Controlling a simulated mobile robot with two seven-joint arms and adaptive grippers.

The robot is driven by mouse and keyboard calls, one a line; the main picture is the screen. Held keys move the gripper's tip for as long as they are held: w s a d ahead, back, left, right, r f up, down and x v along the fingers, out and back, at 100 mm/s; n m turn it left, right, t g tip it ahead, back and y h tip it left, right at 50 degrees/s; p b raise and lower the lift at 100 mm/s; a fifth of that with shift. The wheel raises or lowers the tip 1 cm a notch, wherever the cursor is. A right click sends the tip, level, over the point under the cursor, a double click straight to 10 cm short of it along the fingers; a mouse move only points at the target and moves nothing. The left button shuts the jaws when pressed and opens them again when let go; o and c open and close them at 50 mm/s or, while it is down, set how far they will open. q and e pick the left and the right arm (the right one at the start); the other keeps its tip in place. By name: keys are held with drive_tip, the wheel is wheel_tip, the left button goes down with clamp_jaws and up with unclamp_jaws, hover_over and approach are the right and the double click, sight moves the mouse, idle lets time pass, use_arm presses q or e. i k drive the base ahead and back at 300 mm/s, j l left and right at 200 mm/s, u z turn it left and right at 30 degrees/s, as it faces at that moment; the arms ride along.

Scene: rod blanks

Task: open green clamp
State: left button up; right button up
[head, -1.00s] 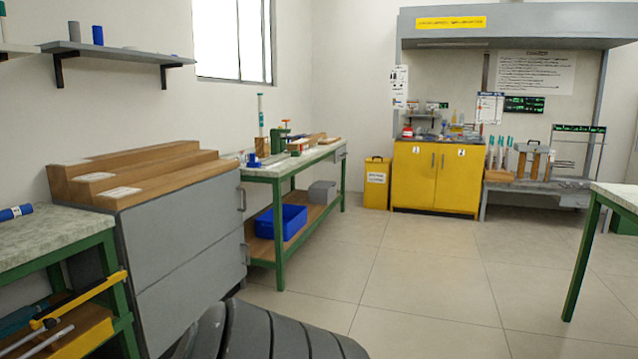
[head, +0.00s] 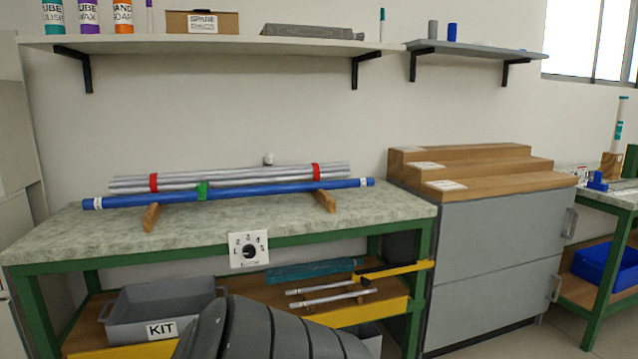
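A small green clamp (head: 203,190) sits around the blue rod (head: 265,190) near its middle-left, on the rack on the green-legged table (head: 90,228). Whether its jaw is open or shut is too small to tell. Several silver rods (head: 230,176) with red bands lie just behind the blue rod. The rods rest across two wooden supports (head: 324,201). Neither of my grippers shows in the head view.
A dial plate (head: 249,250) hangs at the table's front edge. Below are a grey KIT bin (head: 160,308) and loose silver rods (head: 333,297). A grey cabinet with wooden steps (head: 490,250) stands right. Shelves (head: 220,45) hang above the table.

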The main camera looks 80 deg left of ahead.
sight(201, 189)
drive_tip(key=u, duration=3.2)
drive_tip(key=i+j, duration=0.2)
drive_tip(key=j, duration=0.2)
